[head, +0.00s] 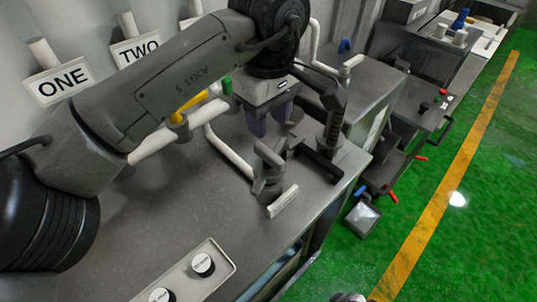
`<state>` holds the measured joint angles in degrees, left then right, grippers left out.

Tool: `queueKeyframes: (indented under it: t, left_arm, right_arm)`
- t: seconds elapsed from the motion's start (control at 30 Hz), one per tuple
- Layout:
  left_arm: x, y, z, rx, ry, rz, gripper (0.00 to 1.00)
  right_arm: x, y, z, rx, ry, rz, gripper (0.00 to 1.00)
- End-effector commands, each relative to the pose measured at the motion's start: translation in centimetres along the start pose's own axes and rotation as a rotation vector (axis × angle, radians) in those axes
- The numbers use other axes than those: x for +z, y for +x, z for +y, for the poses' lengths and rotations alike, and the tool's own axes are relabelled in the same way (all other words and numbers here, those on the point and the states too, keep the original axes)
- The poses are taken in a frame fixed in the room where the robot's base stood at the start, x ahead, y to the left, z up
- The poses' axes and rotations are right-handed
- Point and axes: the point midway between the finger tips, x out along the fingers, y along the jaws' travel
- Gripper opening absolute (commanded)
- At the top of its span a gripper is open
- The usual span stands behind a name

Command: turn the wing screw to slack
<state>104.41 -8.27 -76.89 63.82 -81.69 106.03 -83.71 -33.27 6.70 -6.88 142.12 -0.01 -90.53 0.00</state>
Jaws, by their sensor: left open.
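My left gripper (270,122) hangs over the grey bench top, with its two purple-grey fingers apart and nothing seen between them. Just below it in the picture stands a dark grey upright fitting (267,178) with a slanted top piece. A pale bar handle (283,201) lies at its foot. I cannot tell for sure which of these parts is the wing screw. The fingers appear apart from both fittings. My right gripper does not show.
White pipes (229,150) with a yellow part (190,103) run behind my left arm. Signs "ONE" (62,80) and "TWO" (136,47) hang on the wall. A panel with two knobs (203,265) lies at the front.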

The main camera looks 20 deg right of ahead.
Motion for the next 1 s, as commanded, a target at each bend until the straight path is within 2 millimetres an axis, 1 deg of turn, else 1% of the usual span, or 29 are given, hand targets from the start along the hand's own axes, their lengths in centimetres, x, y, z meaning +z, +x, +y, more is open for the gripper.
queueKeyframes:
  t: [0.03,0.1,0.2,0.4,0.63,1.0]
  left_arm:
    - [0.0,1.5,0.0,-0.001,0.002,-0.002,0.43]
    - [0.0,2.8,0.0,-0.001,0.001,-0.001,0.43]
    - [0.0,4.5,0.0,0.0,0.0,-0.002,0.43]
    - [0.0,7.2,0.0,0.0,-0.001,-0.001,0.43]
    - [0.0,8.7,0.0,0.002,-0.001,-0.001,0.43]
    - [0.0,9.0,0.0,0.002,-0.001,0.0,0.43]
  right_arm:
    - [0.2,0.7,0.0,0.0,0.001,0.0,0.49]
    - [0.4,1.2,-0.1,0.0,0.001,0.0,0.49]
    - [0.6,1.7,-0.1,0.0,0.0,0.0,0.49]
    - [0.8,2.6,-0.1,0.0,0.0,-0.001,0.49]
    - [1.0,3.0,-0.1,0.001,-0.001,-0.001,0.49]
    - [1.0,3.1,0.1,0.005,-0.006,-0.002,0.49]
